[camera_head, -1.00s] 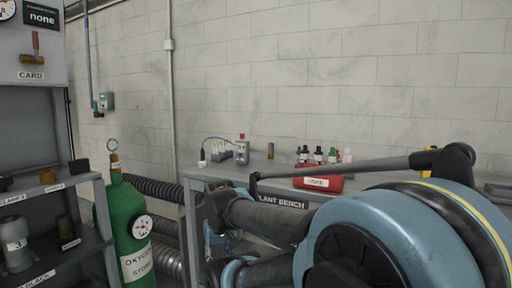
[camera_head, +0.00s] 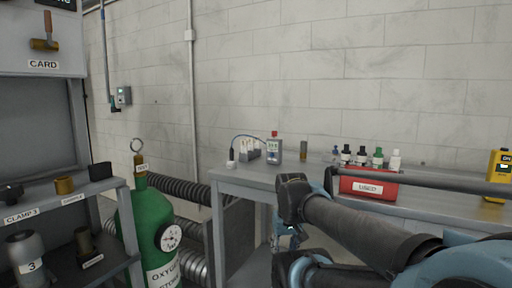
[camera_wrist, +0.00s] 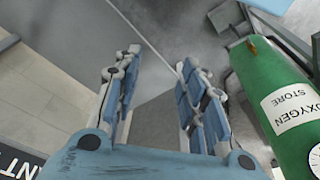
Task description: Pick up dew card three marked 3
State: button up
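I cannot make out a dew card marked 3 for certain. On the bench, a small grey rack (camera_head: 250,155) holds several upright white pieces, too small to read any number. A grey container marked 3 (camera_head: 25,258) stands on the lower shelf at left; it looks like a jar, not a card. My gripper (camera_wrist: 153,70) is open and empty in the wrist view, its blue fingers apart above the floor. In the head view my gripper (camera_head: 287,232) hangs low in front of the bench, below the rack and partly hidden by my arm.
The grey bench (camera_head: 240,176) carries a red-capped bottle (camera_head: 273,148), a red tray labelled USED (camera_head: 367,187), small bottles and a yellow device (camera_head: 498,175). A green oxygen cylinder (camera_head: 147,225) stands left of the bench, and close right of my gripper in the wrist view (camera_wrist: 275,95).

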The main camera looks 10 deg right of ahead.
jog(key=w+r+n, duration=0.2)
jog(key=w+r, duration=1.3)
jog(key=r, duration=0.4)
notch_tip(320, 180, up, 20)
jog(key=n+y, duration=0.4)
jog(key=n, duration=0.5)
send_over(256, 141)
jog(key=s+d, duration=0.3)
jog(key=d, duration=0.3)
jog(key=x, duration=1.1)
jog(key=w+x, duration=0.1)
jog(key=x, duration=0.5)
jog(key=shift+r, duration=0.15)
jog(key=shift+d, duration=0.1)
grip_shut()
